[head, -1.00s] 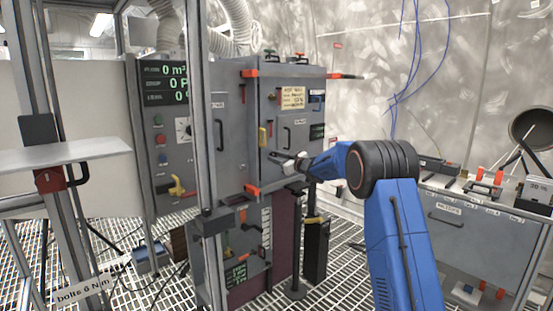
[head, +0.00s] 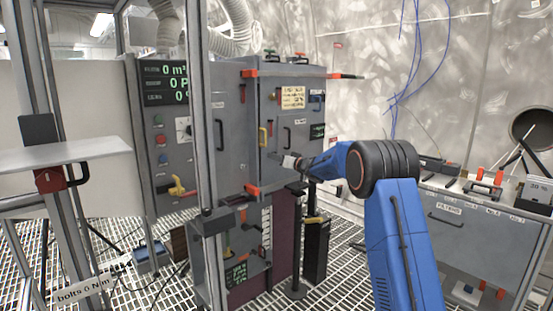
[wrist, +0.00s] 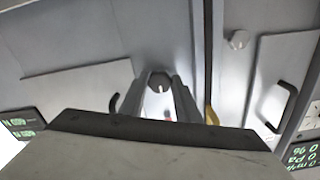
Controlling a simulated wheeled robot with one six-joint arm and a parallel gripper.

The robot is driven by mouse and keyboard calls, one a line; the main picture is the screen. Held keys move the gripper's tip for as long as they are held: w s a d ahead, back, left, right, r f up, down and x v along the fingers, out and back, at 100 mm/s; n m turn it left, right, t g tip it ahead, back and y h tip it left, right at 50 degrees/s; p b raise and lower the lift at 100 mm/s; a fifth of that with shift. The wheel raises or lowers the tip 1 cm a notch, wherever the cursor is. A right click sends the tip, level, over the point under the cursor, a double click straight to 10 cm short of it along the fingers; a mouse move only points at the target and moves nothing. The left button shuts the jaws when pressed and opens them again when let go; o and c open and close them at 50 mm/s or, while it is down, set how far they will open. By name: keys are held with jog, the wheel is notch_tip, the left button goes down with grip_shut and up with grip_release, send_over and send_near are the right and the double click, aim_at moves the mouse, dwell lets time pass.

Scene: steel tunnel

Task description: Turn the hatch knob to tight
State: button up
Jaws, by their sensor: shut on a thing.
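The hatch knob (wrist: 160,81) is a dark round knob with a pale pointer mark, on a grey door panel in the wrist view. The mark runs roughly up and down in that picture. My gripper (wrist: 159,92) has one finger on each side of the knob and is shut on it. In the head view my gripper (head: 280,158) is at the lower part of the grey hatch door (head: 298,115), and the knob is hidden there. No tight marking can be read in either view.
A yellow handle (head: 263,137) and a black handle (head: 287,138) are on the cabinet front close to my gripper. Red-orange brackets (head: 253,190) stick out at the cabinet's edges. A second knob (wrist: 239,39) shows in the wrist view. A metal post (head: 204,120) stands left.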

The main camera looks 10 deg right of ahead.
jog(key=shift+f, duration=0.2)
jog(key=o, duration=1)
jog(key=shift+o, duration=0.2)
jog(key=shift+r, duration=0.1)
jog(key=shift+d, duration=0.1)
jog(key=v, duration=1.7)
jog(key=shift+s, duration=0.2)
